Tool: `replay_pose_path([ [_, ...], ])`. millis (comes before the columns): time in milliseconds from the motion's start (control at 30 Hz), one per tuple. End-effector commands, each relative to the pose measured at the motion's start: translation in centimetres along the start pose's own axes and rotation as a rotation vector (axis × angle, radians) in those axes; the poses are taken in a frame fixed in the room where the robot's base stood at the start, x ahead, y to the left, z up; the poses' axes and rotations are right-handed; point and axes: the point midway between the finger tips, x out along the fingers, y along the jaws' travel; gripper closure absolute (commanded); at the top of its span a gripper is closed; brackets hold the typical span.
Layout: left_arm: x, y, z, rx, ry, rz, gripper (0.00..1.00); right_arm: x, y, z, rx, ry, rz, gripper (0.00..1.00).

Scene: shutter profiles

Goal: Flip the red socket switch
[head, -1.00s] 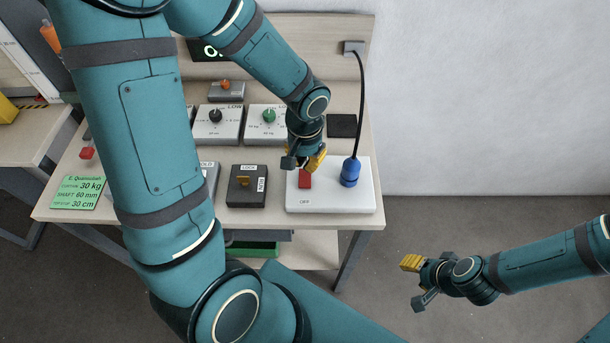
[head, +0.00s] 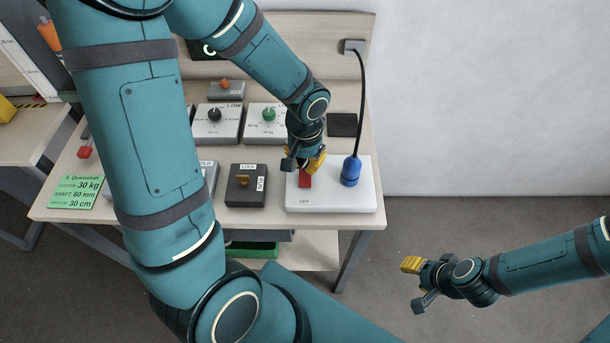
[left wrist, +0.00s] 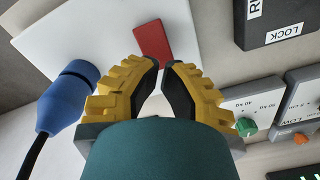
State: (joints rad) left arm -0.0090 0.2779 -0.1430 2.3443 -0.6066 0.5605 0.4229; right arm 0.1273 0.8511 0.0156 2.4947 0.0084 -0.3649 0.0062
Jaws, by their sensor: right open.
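The red socket switch (head: 305,182) sits on a white socket board (head: 345,200) at the right end of the bench, with the word OFF printed below it. In the left wrist view the red switch (left wrist: 153,43) shows just beyond my fingertips. My left gripper (head: 312,170) is over the far end of the switch and partly hides it. Its yellow fingers (left wrist: 162,66) come together at the tips with nothing visible between them. I cannot tell whether they touch the switch. My right gripper (head: 413,285) is open and empty, away from the bench over the floor.
A blue plug (head: 350,172) with a black cable stands on the board, right of the switch. A dark LOCK box (head: 246,187) is to the left. Dial boxes with a black knob (head: 215,115) and a green knob (head: 268,115) are behind. Floor right of the bench is clear.

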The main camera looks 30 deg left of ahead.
Motion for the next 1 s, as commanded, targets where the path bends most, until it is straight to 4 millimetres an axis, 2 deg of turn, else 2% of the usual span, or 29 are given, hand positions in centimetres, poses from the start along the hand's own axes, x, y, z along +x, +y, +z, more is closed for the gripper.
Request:
replay_pose_path([
  [1000,1.4,0.0,0.0,0.000,0.000,0.000,1.00,1.3,0.5,0.1,0.000,0.000,0.000,0.53],
])
